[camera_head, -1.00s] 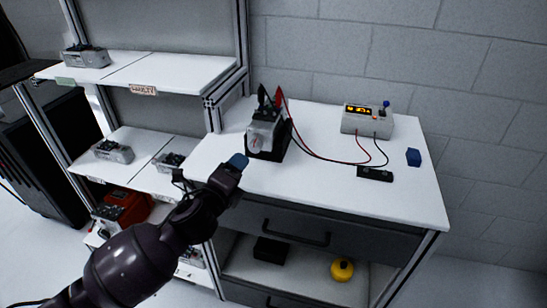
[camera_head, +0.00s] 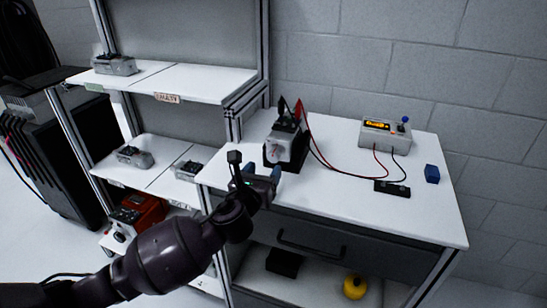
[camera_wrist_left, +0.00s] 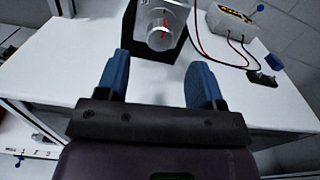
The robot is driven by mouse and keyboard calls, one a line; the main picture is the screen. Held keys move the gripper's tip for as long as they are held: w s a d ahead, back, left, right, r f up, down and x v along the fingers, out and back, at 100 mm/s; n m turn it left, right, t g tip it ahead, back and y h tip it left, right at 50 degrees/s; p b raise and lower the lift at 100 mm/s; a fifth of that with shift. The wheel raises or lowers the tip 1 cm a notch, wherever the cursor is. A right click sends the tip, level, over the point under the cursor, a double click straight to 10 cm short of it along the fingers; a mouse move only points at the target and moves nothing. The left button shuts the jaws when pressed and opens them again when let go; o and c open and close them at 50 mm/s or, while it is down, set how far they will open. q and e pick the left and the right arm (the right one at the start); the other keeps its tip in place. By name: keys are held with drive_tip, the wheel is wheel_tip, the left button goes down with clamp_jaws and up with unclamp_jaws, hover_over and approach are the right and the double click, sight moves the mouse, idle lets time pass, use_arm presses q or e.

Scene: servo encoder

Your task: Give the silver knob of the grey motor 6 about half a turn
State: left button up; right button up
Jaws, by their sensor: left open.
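The grey motor (camera_head: 283,147) stands in a dark holder on the white bench, with red and black clips on its top. Its round silver knob faces my left gripper and shows in the left wrist view (camera_wrist_left: 158,38), with a red mark and a white mark on it. My left gripper (camera_head: 262,172) is in front of the motor, a little short of it. In the left wrist view its two blue fingers (camera_wrist_left: 161,78) are apart with nothing between them, and the knob lies beyond their tips. My right gripper is not in view.
A control box (camera_head: 391,135) with a lit display and blue-tipped lever stands at the back right, wired to the motor and a black block (camera_head: 392,188). A blue block (camera_head: 432,174) lies farther right. Shelves (camera_head: 205,80) with more motors stand left.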

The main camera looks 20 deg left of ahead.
sight(272, 158)
use_arm(q)
drive_tip(key=w, duration=0.5)
drive_tip(key=shift+w+d+f+b, duration=0.1)
drive_tip(key=shift+w+d+b, duration=0.05)
drive_tip(key=shift+w+b, duration=0.15)
drive_tip(key=shift+w, duration=0.75)
drive_tip(key=c, duration=0.9)
drive_tip(key=shift+n, duration=0.3)
